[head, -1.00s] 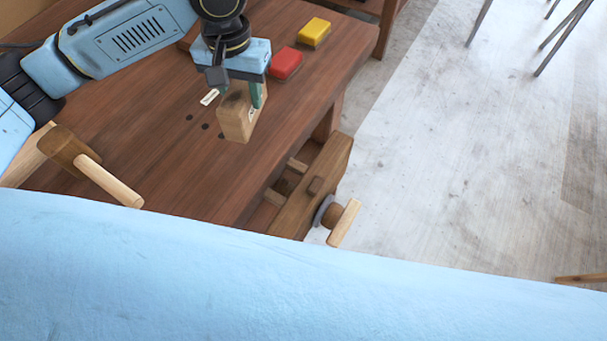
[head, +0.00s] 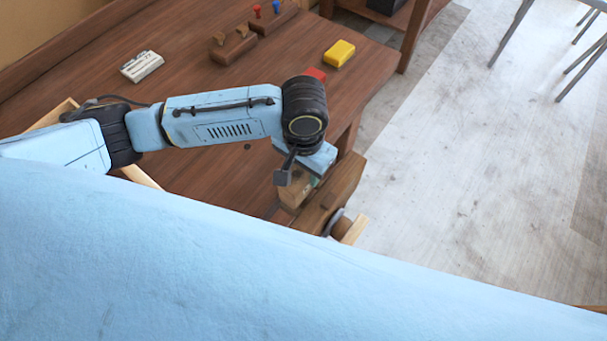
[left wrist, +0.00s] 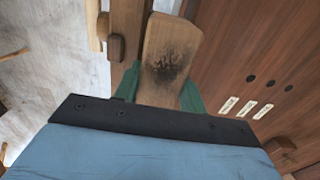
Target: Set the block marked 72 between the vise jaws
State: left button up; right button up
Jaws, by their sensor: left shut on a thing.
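My left gripper (head: 307,181) is shut on a wooden block (head: 290,192) at the bench's right front edge. In the left wrist view the block (left wrist: 168,55) has a dark smudge on its face and sits between the green fingers (left wrist: 160,92). No number on it can be read. The vise (head: 336,192), with its wooden outer jaw, is at the bench edge. The block is over or at the vise's gap; how deep it sits is hidden by the gripper. The jaw also shows in the left wrist view (left wrist: 127,30). My right gripper is not in view.
A red block (head: 316,74) and a yellow block (head: 339,52) lie behind my arm. A white labelled item (head: 142,66) and wooden holders (head: 233,46) stand farther back. The vise handle (head: 353,230) sticks out.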

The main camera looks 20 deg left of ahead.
pick_arm(q)
jog(key=shift+f, duration=1.45)
jog(key=shift+f, duration=0.15)
jog(key=shift+f, duration=0.45)
jog(key=o, duration=1.2)
notch_tip(320, 180, up, 13)
jog(key=shift+r+p, duration=0.15)
jog(key=shift+p, duration=0.3)
